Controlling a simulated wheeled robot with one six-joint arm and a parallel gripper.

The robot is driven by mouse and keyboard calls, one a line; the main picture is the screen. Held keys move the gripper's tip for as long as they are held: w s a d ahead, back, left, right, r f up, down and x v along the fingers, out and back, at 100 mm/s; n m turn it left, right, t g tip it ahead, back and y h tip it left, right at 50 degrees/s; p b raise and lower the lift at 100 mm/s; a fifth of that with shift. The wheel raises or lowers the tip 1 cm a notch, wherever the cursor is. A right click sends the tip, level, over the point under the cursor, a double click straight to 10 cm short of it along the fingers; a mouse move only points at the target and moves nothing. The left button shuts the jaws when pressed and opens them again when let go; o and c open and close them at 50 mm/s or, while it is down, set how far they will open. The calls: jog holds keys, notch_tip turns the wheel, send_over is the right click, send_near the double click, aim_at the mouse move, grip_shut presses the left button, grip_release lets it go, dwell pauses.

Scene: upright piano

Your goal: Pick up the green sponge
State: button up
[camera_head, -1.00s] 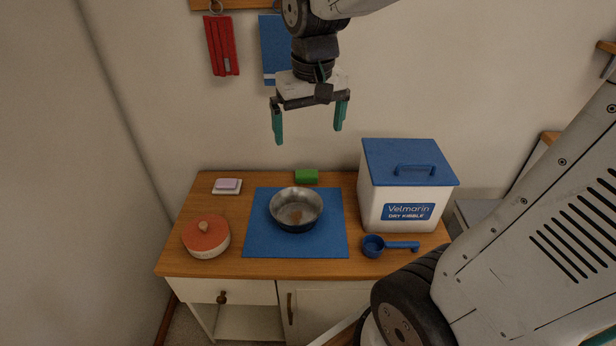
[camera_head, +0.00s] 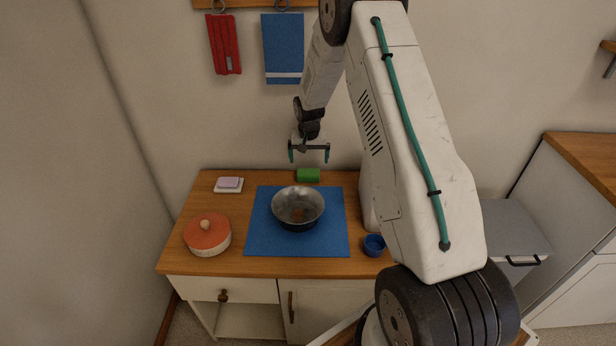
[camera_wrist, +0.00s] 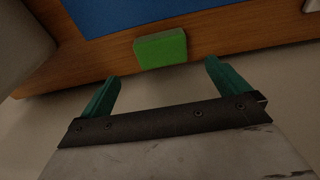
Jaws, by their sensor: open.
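The green sponge (camera_head: 308,175) lies at the back edge of the wooden counter, near the wall, behind the metal bowl. It also shows in the wrist view (camera_wrist: 160,49), just beyond the fingertips and between them. My gripper (camera_head: 309,157) is open and empty, and in the head view it appears just above the sponge. In the wrist view the two teal fingers (camera_wrist: 163,72) are spread wider than the sponge and do not touch it.
A metal bowl (camera_head: 298,206) stands on a blue mat (camera_head: 257,240). A red-lidded pot (camera_head: 207,235) and a pink soap on a dish (camera_head: 228,184) are at left. A blue scoop (camera_head: 374,245) is at right. The kibble bin (camera_head: 370,211) is mostly hidden behind my arm.

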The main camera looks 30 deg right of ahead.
aim_at(308, 172)
jog(key=f, duration=0.5)
jog(key=w+f, duration=0.1)
jog(key=f, duration=0.2)
jog(key=shift+w+d, duration=0.1)
jog(key=shift+d, duration=0.15)
jog(key=c, duration=1)
